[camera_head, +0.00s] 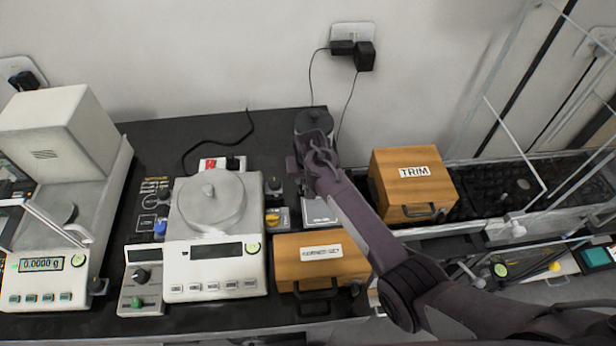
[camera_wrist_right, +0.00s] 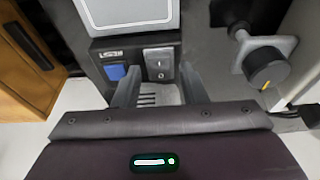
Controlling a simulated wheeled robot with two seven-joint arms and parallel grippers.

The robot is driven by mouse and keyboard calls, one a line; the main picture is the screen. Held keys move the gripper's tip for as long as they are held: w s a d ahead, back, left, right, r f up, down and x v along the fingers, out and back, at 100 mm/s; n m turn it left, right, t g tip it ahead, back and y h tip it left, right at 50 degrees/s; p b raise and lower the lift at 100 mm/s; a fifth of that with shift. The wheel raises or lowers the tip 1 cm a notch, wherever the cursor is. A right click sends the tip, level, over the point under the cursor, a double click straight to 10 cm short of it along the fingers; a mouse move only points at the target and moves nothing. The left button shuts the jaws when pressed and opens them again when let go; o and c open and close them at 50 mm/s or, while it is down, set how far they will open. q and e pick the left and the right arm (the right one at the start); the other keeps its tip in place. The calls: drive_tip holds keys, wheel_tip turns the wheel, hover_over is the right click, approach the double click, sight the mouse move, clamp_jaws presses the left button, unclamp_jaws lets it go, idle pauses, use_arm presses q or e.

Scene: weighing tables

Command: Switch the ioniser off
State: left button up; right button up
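In the right wrist view a dark unit with a blue button (camera_wrist_right: 116,72) and a grey rocker switch (camera_wrist_right: 158,63) lies just ahead of my right gripper (camera_wrist_right: 160,83). The switch carries a line mark above a round mark; I cannot tell which side is pressed. The unit looks like the ioniser, but its label is too small to read. My right gripper is open and empty, its two fingers apart on either side of the switch's line. In the head view my right arm reaches in from the right and hides part of the table. My left gripper is out of view.
A balance (camera_head: 210,255) and a wooden box (camera_head: 318,262) stand on the dark table (camera_head: 185,325). A box marked TRIM (camera_head: 415,185) stands to the right. Another balance (camera_head: 50,275) is at far left. A dark knob (camera_wrist_right: 266,66) is close right of the gripper.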

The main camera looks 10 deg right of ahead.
drive_tip(key=shift+o, duration=0.3)
drive_tip(key=shift+r, duration=0.1)
drive_tip(key=v, duration=0.7)
drive_tip(key=shift+r+b, duration=0.25)
drive_tip(key=shift+b, duration=0.15)
drive_tip(key=shift+s, duration=0.2)
